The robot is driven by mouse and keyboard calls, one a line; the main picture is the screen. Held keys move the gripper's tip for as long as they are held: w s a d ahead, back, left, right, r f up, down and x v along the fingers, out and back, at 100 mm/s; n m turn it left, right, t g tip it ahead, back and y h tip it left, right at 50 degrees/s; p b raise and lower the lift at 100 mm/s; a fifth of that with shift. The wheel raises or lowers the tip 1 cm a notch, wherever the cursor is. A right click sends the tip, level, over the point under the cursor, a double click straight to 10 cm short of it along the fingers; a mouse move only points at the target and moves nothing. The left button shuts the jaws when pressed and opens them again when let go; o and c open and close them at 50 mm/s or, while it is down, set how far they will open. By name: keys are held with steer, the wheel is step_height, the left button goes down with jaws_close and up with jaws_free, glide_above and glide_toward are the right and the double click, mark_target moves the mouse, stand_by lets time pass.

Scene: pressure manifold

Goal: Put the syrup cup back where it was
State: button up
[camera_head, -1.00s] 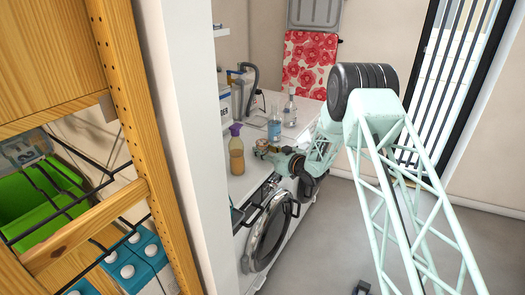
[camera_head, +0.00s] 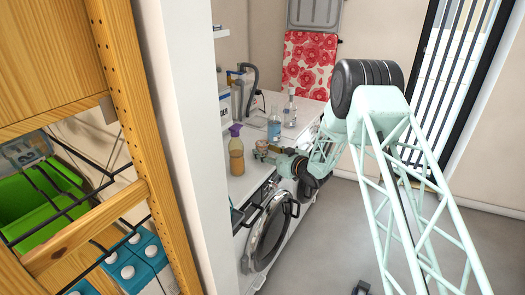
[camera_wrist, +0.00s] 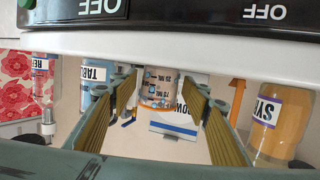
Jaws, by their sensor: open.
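A small clear cup with measuring marks (camera_wrist: 160,85) and an orange tint stands between my fingers in the wrist view. In the head view the cup (camera_head: 261,147) is small, on the white counter just beyond my gripper. My gripper (camera_wrist: 158,95) is open, with one finger pad on either side of the cup; gaps show between pads and cup. In the head view my gripper (camera_head: 275,157) is low over the counter edge. The amber syrup bottle (camera_wrist: 275,122) stands to the right in the wrist view; the purple-capped amber bottle (camera_head: 236,155) is left of the gripper in the head view.
The counter (camera_head: 250,181) holds a blue bottle (camera_head: 274,130) and a clear bottle (camera_head: 290,112) behind the cup. A labelled box (camera_wrist: 175,130) lies near the cup. A front-loading machine (camera_head: 268,232) is below.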

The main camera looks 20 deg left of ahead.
steer(key=p+v, duration=0.1)
steer(key=v, duration=0.9)
steer(key=shift+s+d, duration=0.1)
steer(key=shift+r, duration=0.1)
stand_by(0.7)
